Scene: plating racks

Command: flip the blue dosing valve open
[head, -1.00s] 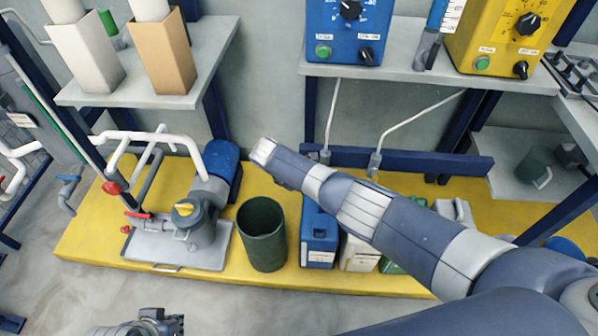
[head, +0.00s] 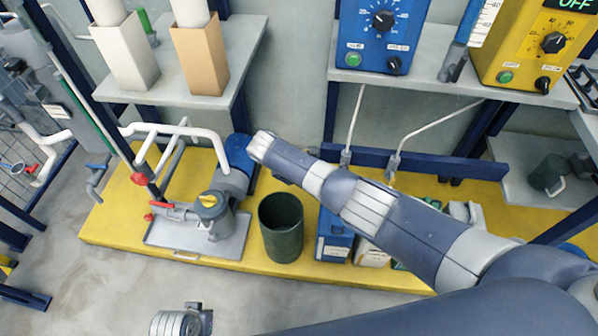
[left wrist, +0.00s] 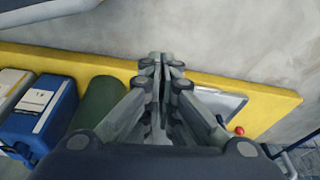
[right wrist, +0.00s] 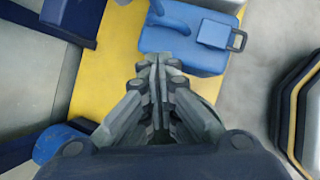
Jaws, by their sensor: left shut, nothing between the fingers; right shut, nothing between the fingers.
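A small blue lever (head: 97,166), which looks like the blue dosing valve, sits on a thin grey pipe at the left in the head view. It is small there, and its exact position is hard to read. My left gripper (left wrist: 163,62) is shut and empty above the yellow platform in the left wrist view; only a piece of what looks like my left arm shows at the bottom edge of the head view. My right gripper (right wrist: 158,62) is shut and empty, pointing toward a blue object with a handle (right wrist: 185,45). Neither wrist view shows the blue lever.
A dark green bin (head: 281,228) and a blue canister (head: 334,238) stand on the yellow platform (head: 115,235).

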